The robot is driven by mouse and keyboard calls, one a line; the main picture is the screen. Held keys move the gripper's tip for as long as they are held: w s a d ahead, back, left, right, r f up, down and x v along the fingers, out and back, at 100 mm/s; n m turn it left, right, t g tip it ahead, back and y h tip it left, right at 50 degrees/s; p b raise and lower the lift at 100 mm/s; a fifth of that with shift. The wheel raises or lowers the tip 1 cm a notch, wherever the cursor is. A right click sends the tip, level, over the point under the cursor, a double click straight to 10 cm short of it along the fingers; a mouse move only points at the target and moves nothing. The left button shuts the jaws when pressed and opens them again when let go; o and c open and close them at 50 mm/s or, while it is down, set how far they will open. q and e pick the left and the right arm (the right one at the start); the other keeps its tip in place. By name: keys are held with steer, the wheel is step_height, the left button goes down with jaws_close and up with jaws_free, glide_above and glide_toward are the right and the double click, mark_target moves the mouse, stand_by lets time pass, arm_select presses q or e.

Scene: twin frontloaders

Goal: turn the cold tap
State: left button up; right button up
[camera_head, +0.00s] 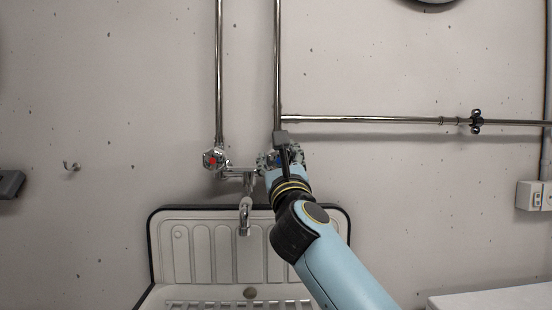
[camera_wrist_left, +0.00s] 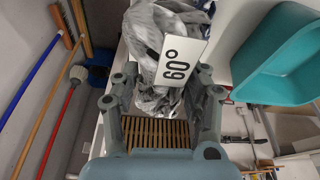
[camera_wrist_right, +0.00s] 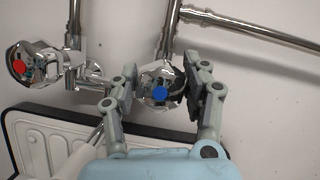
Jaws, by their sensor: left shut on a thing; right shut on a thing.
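The cold tap's round chrome handle with a blue centre (camera_wrist_right: 160,93) is on the wall. My right gripper (camera_wrist_right: 160,84) has its fingers on either side of the handle and is shut on it. In the head view my right gripper (camera_head: 283,150) and wrist hide most of this tap. The hot tap with a red centre (camera_head: 212,160) is to its left and also shows in the right wrist view (camera_wrist_right: 20,67). My left gripper (camera_wrist_left: 168,75) is shut on a crumpled grey bundle (camera_wrist_left: 148,100) with a white 60° card (camera_wrist_left: 178,55); the exact contact is unclear.
A spout (camera_head: 244,218) hangs above the white sink (camera_head: 200,252). Chrome pipes run up from the taps and a pipe (camera_head: 380,120) runs right. A teal basin (camera_wrist_left: 280,60) and long-handled tools (camera_wrist_left: 50,105) show in the left wrist view.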

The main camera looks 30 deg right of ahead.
steer(key=n+y+p, duration=0.1)
steer(key=n+p, duration=0.2)
steer(key=p, duration=0.1)
steer(key=n+y+p, duration=0.2)
steer(key=n+p, duration=0.1)
steer(key=p, duration=0.2)
steer(key=n+y+p, duration=0.1)
steer(key=n+p, duration=0.3)
steer(key=shift+a+r+y+p, duration=0.1)
steer(key=shift+r+y+p, duration=0.05)
steer(key=shift+y+p, duration=0.25)
arm_select(q)
step_height(320, 180, up, 17)
steer(key=p, duration=0.2)
steer(key=shift+f, duration=0.2)
arm_select(e)
steer(key=shift+f+n+y, duration=0.25)
steer(key=shift+n+y, duration=0.15)
steer(key=shift+n, duration=0.5)
steer(key=o, duration=1.2)
steer(key=shift+w+a, duration=0.1)
steer(key=shift+v, duration=6)
